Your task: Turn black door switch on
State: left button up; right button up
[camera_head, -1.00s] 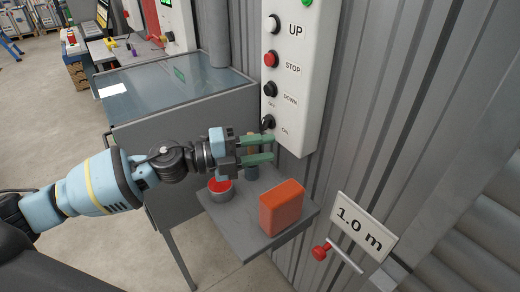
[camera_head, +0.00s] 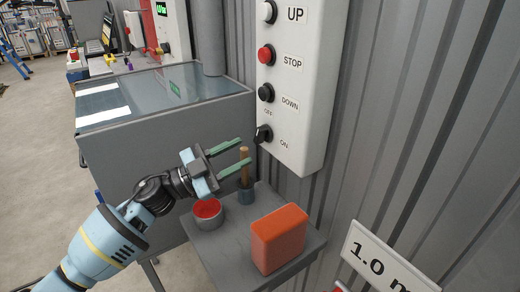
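The black door switch (camera_head: 263,134) is a rotary knob low on the white control panel (camera_head: 301,120), between an OFF label above and an ON label at its lower right. Its handle is slanted, and I cannot tell its setting for sure. My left gripper (camera_head: 243,150) is open, its two green fingers pointing right toward the panel. The fingers are apart from the switch, a little below and left of it, with nothing seen between them. My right gripper is not in view.
Above the switch are black DOWN (camera_head: 266,92), red STOP (camera_head: 266,54) and white UP (camera_head: 267,12) buttons. Below, a small grey shelf (camera_head: 222,250) holds an orange block (camera_head: 279,239), a red-filled tin (camera_head: 208,213) and a wooden-handled tool (camera_head: 245,178). A grey cabinet (camera_head: 150,150) stands left.

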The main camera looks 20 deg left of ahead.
aim_at(256, 137)
pick_arm(q)
jog(key=shift+w+d+r+n+t, duration=0.25)
jog(key=shift+w+d+n, duration=0.2)
jog(key=shift+w, duration=0.55)
jog(key=shift+w+d+r+n+t, duration=0.25)
jog(key=shift+w+d+n, duration=0.2)
jog(key=shift+w, duration=0.6)
jog(key=shift+w+d+r+n+t, duration=0.25)
jog(key=shift+w+d+n, duration=0.2)
jog(key=shift+w, duration=0.55)
jog(key=shift+a, duration=0.1)
jog(key=shift+c, duration=0.5)
grip_shut()
